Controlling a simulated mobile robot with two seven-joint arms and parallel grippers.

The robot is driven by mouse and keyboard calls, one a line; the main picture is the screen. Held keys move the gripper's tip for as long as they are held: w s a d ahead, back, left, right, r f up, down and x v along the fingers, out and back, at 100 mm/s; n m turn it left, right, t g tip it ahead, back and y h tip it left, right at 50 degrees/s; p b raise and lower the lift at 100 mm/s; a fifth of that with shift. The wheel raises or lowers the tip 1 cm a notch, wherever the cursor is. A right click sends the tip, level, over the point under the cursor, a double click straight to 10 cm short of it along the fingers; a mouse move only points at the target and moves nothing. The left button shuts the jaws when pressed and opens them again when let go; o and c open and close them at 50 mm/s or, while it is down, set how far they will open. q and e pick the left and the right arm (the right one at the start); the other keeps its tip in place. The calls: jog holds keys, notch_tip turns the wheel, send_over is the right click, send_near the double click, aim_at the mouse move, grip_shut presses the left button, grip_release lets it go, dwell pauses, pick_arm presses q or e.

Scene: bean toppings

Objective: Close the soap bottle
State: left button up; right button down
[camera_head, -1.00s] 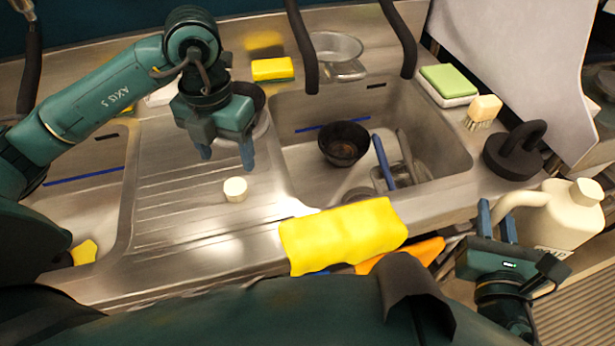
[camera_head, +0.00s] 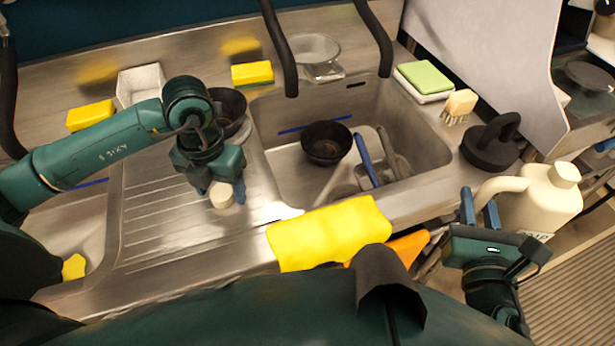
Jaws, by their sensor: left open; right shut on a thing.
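The cream soap bottle (camera_head: 541,203) is at the right, beyond the counter's front edge, roughly upright, with a looped handle and a short neck at its top. My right gripper (camera_head: 480,207) is shut on its handle; the exact contact is partly hidden. A small cream cap (camera_head: 221,196) sits on the ridged steel drainboard. My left gripper (camera_head: 223,193) is open above the drainboard, its fingers pointing down on either side of the cap. I cannot tell whether the fingers touch it.
A yellow cloth (camera_head: 330,233) hangs over the counter's front edge. The sink basin (camera_head: 285,160) holds a dark bowl (camera_head: 326,142) and a blue-handled utensil (camera_head: 366,160). A black plunger-like tool (camera_head: 491,143) stands right of the basin. Another dark bowl (camera_head: 229,108) is behind my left gripper.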

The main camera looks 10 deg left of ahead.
aim_at(221, 193)
pick_arm(q)
jog(key=shift+f, duration=0.2)
pick_arm(e)
jog(key=shift+r, duration=0.1)
pick_arm(q)
jog(key=shift+c, duration=0.2)
jog(key=c, duration=1)
notch_tip(221, 193, up, 10)
jog(key=shift+b, duration=0.4)
pick_arm(e)
jog(key=shift+f, duration=0.4)
jog(key=c, duration=1.9)
grip_release()
grip_shut()
